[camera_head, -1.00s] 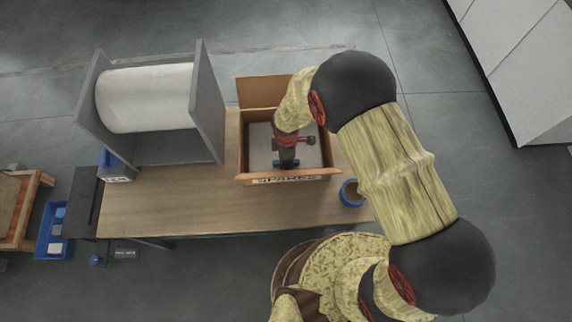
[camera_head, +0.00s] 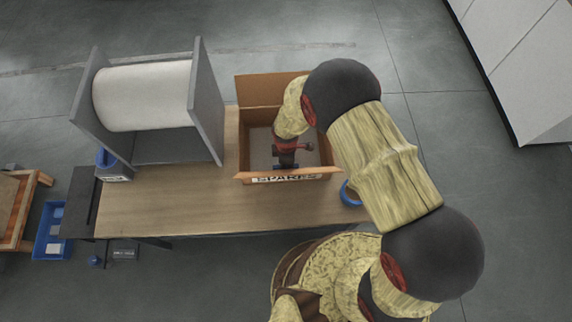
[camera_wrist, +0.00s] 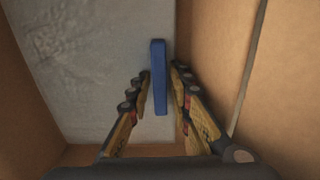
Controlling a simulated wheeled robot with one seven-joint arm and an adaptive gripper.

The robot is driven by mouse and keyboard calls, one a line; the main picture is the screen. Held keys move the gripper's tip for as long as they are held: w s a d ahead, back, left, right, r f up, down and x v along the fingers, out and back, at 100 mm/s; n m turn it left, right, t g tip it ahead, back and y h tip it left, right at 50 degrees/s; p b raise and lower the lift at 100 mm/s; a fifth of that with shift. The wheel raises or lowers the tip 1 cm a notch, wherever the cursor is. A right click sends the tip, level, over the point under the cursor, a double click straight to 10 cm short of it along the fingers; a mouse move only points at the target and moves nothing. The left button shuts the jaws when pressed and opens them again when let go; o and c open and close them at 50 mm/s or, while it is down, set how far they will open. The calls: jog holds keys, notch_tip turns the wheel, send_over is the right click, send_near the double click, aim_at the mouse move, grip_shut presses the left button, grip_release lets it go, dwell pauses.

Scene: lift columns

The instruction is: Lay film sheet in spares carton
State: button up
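The spares carton (camera_head: 241,119) stands open on the bench, its front labelled SPARES. My gripper (camera_head: 286,165) reaches down inside it; my arm covers the carton's right back part. The blue bar lies over the pale grey film sheet (camera_wrist: 90,60), which spreads inside the carton, mostly left of the fingers. Brown carton walls show at left and right. Whether the sheet touches the carton floor cannot be told.
A large white roll (camera_head: 145,96) in a grey stand is at the bench's left. A blue ring-shaped item (camera_head: 349,193) lies right of the carton. The bench top (camera_head: 190,200) is clear in front. A blue bin (camera_head: 53,231) is at far left.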

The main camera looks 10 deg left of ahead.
jog(key=shift+o, duration=0.9)
notch_tip(320, 180, up, 12)
jog(key=p, duration=0.3)
jog(key=shift+r, duration=0.15)
jog(key=w+d+r+m+t, duration=0.1)
jog(key=d+r+m, duration=0.4)
jog(key=r, duration=0.7)
jog(key=w+d+r+m+t, duration=0.15)
jog(key=d+r+m, duration=0.4)
jog(key=r, duration=0.75)
jog(key=s+d+r+m+t, duration=0.3)
jog(key=s+d+r+m, duration=0.7)
jog(key=s+d+r, duration=0.5)
jog(key=shift+s+d+r, duration=0.25)
jog(key=shift+s+d, duration=0.1)
jog(key=shift+d, duration=0.2)
